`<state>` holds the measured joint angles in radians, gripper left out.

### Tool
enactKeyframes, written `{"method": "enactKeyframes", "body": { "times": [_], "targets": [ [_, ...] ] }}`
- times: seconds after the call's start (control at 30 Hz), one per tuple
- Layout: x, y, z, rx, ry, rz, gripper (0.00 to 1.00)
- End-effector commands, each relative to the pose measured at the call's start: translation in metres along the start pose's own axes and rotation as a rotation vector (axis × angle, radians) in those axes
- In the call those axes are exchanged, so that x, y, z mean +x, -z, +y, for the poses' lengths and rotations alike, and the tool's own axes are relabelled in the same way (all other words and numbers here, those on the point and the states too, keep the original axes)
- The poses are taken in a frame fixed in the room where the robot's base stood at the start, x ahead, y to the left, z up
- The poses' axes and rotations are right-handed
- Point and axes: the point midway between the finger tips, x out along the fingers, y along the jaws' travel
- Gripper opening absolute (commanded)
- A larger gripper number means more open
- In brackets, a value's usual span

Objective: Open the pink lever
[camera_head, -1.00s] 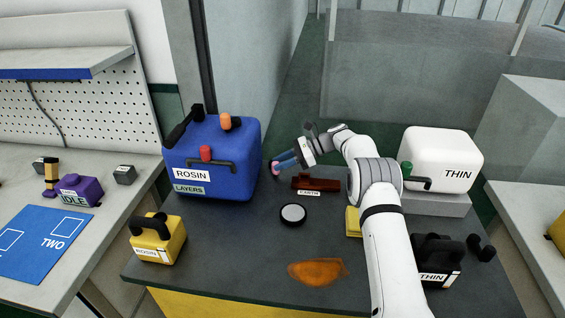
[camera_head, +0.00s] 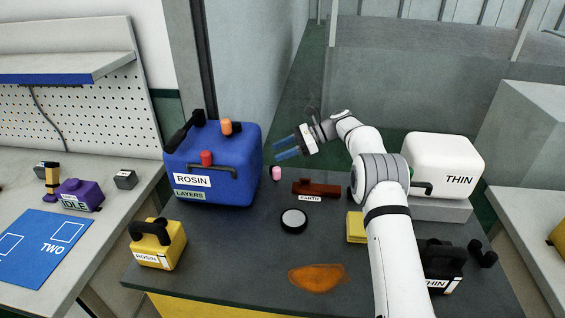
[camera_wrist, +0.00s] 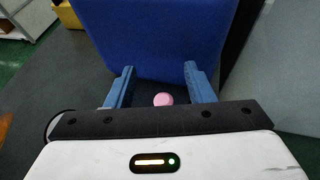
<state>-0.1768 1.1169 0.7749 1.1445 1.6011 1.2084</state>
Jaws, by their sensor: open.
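The pink lever (camera_head: 276,173) shows in the head view as a small pink knob with a dark lower part, just right of the blue ROSIN container. In the wrist view its pink top (camera_wrist: 163,99) shows between the blue fingers, near their lower ends in the picture. My gripper (camera_head: 279,149) is above the lever and apart from it, with its blue fingers pointing left toward the blue container. The fingers are spread with nothing held. The lever's base is hidden in the wrist view.
The blue container (camera_head: 240,165) stands close in front of the fingers. A dark red EARTH block (camera_head: 322,189) and a round black-rimmed disc (camera_head: 293,220) lie nearby. The white THIN container (camera_head: 443,160) stands at right. A grey wall (camera_head: 233,75) rises behind the blue container.

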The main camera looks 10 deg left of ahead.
Motion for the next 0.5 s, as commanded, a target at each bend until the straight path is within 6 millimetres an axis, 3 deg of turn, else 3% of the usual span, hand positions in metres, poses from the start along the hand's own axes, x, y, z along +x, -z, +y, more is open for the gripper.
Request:
{"method": "enactKeyframes", "body": {
  "times": [0.2,0.5],
  "targets": [
    [-0.01,-0.025,0.0,-0.002,0.0,0.0,0.48],
    [-0.012,-0.029,0.0,0.0,0.0,0.0,0.48]
  ]
}}
